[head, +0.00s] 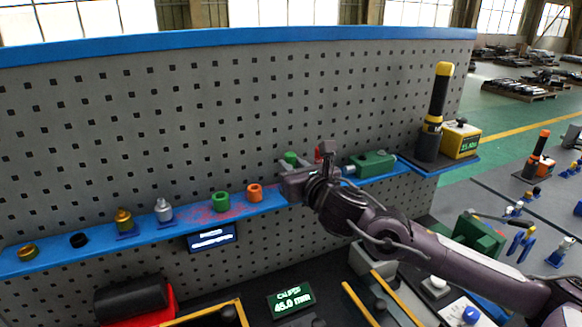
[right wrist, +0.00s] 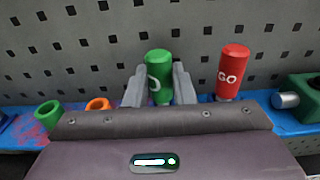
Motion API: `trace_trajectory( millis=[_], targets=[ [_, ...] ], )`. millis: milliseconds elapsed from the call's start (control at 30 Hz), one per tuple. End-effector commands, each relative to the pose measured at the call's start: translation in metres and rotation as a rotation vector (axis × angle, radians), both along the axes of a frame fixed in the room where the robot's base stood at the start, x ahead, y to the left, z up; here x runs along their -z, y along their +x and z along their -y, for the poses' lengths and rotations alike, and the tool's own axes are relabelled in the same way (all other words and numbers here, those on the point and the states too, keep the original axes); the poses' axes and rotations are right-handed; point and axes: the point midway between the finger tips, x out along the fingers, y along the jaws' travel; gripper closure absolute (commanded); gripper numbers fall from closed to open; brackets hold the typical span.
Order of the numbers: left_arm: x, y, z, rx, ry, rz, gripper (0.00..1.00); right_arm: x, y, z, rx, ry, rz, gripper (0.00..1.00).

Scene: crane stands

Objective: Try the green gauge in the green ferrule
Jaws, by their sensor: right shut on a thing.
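The green gauge (right wrist: 159,70) is an upright green cylinder with pale lettering on its side. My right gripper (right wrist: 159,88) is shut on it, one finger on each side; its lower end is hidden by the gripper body. In the head view only the top of the green gauge (head: 290,157) shows above my right gripper (head: 290,168). The green ferrule (head: 221,202) is an open ring on the blue shelf, left of the gripper. It also shows at the left of the right wrist view (right wrist: 48,113). My left gripper is not in view.
An orange ferrule (head: 255,193) stands between the green ferrule and my gripper. A red gauge marked GO (right wrist: 233,72) stands just right of the green one. Gold and silver pieces (head: 163,210) stand farther left on the shelf (head: 60,257). A pegboard (head: 230,110) rises behind.

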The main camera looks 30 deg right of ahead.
Motion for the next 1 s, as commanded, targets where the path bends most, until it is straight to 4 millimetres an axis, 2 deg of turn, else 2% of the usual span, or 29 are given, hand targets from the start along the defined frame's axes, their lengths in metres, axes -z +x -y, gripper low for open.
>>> trace_trajectory(
  millis=[233,1000],
  targets=[
    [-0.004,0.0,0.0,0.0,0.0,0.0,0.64,-0.005,0.0,0.0,0.0,0.0,0.002,1.0],
    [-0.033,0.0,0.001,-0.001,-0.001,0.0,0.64,-0.045,0.0,0.0,0.0,0.0,0.002,1.0]
  ],
)
